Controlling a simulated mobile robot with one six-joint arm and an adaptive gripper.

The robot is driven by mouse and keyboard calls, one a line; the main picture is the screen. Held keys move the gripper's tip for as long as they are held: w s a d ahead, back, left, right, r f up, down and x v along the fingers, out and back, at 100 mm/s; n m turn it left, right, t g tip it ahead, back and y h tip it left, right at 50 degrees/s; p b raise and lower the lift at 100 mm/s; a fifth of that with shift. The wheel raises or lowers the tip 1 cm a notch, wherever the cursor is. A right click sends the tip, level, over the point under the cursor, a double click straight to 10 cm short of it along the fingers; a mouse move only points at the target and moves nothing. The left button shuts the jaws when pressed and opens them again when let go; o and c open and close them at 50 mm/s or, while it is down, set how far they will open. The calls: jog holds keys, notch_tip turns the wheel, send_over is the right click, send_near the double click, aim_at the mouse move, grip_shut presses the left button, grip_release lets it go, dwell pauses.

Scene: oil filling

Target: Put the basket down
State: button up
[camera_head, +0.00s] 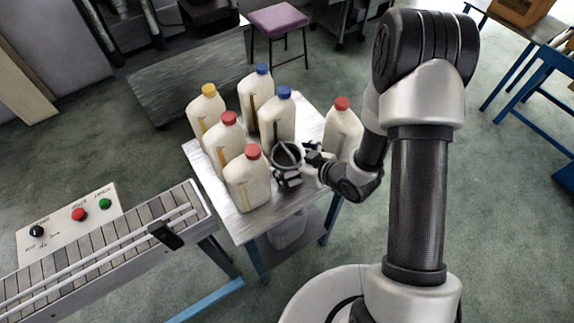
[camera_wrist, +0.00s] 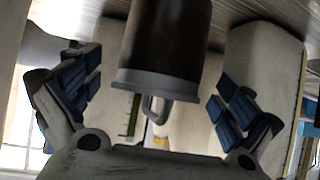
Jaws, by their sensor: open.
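The basket (camera_head: 287,154) is a small dark cylinder with a pale metal rim, standing among the jugs on the small table (camera_head: 226,212). In the wrist view the basket (camera_wrist: 168,38) fills the upper middle, with its looped handle (camera_wrist: 157,110) facing my gripper. My gripper (camera_head: 303,164) is at the basket's right and front side. In the wrist view my gripper (camera_wrist: 157,85) has its blue-padded fingers spread wide, one on each side of the basket, with visible gaps. The basket's underside is hidden in the head view.
Several white jugs with red, blue and yellow caps crowd the table; one red-capped jug (camera_head: 342,127) stands close to my gripper. A roller conveyor (camera_head: 110,250) with a button panel (camera_head: 70,222) is at the left. A purple stool (camera_head: 278,20) is behind.

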jog(key=x, duration=0.2)
jog(key=shift+w+a+f, duration=0.1)
jog(key=shift+a+f, duration=0.05)
jog(key=shift+f, duration=0.05)
jog(key=shift+c, duration=0.5)
jog(key=c, duration=1.3)
jog(key=shift+r, duration=0.15)
